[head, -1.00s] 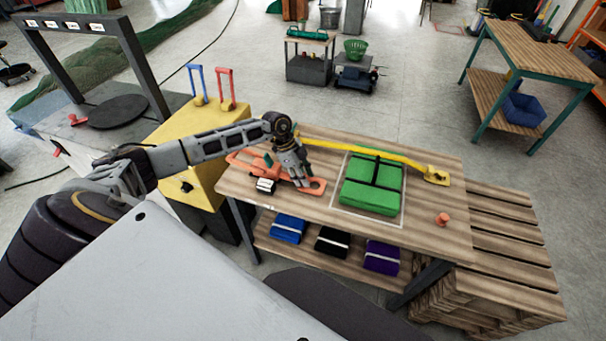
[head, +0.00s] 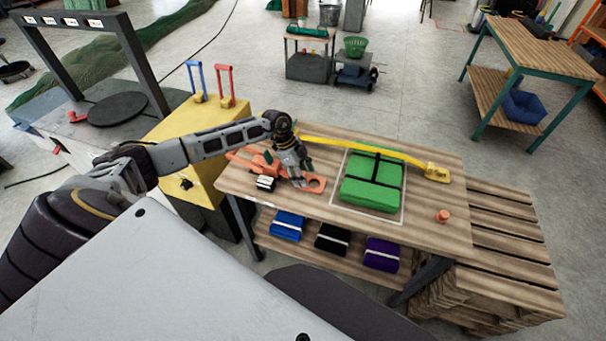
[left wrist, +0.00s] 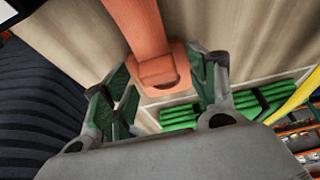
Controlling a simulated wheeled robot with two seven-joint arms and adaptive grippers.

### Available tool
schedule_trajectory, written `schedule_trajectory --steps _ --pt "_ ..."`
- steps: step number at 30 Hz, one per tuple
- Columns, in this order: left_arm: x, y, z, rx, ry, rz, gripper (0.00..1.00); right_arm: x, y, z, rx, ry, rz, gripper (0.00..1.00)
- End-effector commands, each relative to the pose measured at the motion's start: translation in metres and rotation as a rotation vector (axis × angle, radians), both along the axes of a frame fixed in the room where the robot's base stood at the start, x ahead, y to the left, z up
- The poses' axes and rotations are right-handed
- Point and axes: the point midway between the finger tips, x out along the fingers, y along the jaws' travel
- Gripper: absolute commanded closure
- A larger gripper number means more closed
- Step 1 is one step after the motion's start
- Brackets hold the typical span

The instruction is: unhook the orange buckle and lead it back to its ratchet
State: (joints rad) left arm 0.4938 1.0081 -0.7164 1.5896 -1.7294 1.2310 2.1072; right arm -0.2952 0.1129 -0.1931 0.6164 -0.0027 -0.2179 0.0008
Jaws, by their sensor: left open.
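In the left wrist view the buckle (left wrist: 168,82) shows at the end of an orange strap, between my fingers in the picture. My left gripper (head: 301,181) is at the left side of the buckle; its fingers (left wrist: 158,85) are open. I cannot tell whether they touch it. An orange ratchet (head: 265,168) with black and white parts lies left of the gripper, partly hidden by it. My right gripper is not in view.
A strapped green net bundle (head: 371,186) lies inside a pale outline right of the buckle. An orange peg (head: 442,216) stands at front right. A yellow cabinet (head: 188,140) stands left.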

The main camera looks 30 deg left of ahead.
Motion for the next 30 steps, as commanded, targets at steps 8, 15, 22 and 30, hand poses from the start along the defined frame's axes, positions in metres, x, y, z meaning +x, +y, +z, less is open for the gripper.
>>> schedule_trajectory --steps 8,15,22,30 --pt "-0.001 0.004 0.01 0.0 -0.001 0.0 0.42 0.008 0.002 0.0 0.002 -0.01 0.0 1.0" --pt "-0.003 0.015 0.036 0.001 -0.002 0.001 0.42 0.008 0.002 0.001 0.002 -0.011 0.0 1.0" --pt "-0.006 0.028 0.068 0.001 -0.002 0.001 0.42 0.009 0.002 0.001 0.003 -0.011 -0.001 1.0" --pt "-0.009 0.041 0.099 0.0 -0.002 0.001 0.42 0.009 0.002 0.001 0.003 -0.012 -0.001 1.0"
